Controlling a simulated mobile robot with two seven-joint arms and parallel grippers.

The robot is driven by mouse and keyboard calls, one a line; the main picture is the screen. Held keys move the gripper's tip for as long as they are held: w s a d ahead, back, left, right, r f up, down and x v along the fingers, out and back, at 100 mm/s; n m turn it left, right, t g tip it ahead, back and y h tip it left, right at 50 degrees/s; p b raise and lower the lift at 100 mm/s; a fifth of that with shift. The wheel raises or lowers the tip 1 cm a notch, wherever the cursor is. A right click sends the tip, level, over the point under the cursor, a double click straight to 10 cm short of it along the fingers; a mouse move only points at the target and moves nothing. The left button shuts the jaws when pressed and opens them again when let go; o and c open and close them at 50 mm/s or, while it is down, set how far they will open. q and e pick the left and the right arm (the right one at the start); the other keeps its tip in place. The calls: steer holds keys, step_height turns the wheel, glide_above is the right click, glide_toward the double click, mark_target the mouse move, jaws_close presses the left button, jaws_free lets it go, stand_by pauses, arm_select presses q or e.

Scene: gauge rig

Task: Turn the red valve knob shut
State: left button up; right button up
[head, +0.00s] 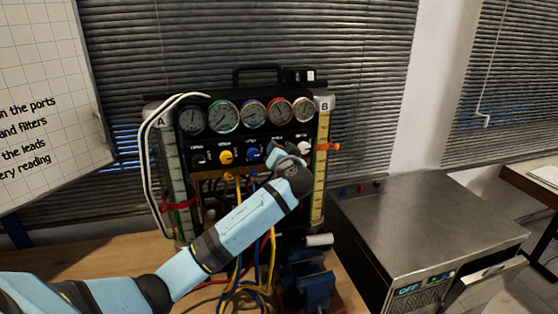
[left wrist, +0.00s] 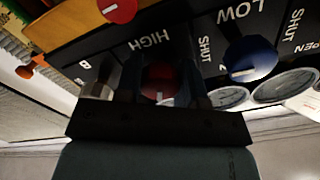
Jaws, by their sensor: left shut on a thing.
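The red valve knob (left wrist: 157,79) is on the black panel by the word HIGH in the left wrist view. A pale mark on it points toward the bottom of that picture. My left gripper (left wrist: 161,84) has one finger on each side of the knob and is shut on it. In the head view my left gripper (head: 283,156) is at the right part of the gauge rig's panel and hides the red knob. A SHUT label lies to the right of the knob in the left wrist view. My right gripper is not in view.
A blue knob (left wrist: 250,60) marked LOW is beside the red one. Yellow (head: 226,157) and white (head: 304,147) knobs share the row under several gauges (head: 253,113). Yellow, blue and red hoses (head: 237,285) hang below. A metal cabinet (head: 430,220) stands at right.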

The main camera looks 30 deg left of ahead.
arm_select(q)
steer(key=shift+r+m+p, duration=0.1)
steer(key=shift+m+p, duration=0.3)
steer(key=shift+m, duration=0.6)
steer(key=m+p, duration=0.1)
steer(key=m, duration=0.1)
steer(key=shift+m, duration=0.4)
steer(key=m+p, duration=0.3)
steer(key=m, duration=0.1)
steer(key=m+p, duration=0.1)
steer(key=m, duration=0.2)
steer(key=shift+m, duration=0.7)
steer(key=o, duration=0.9)
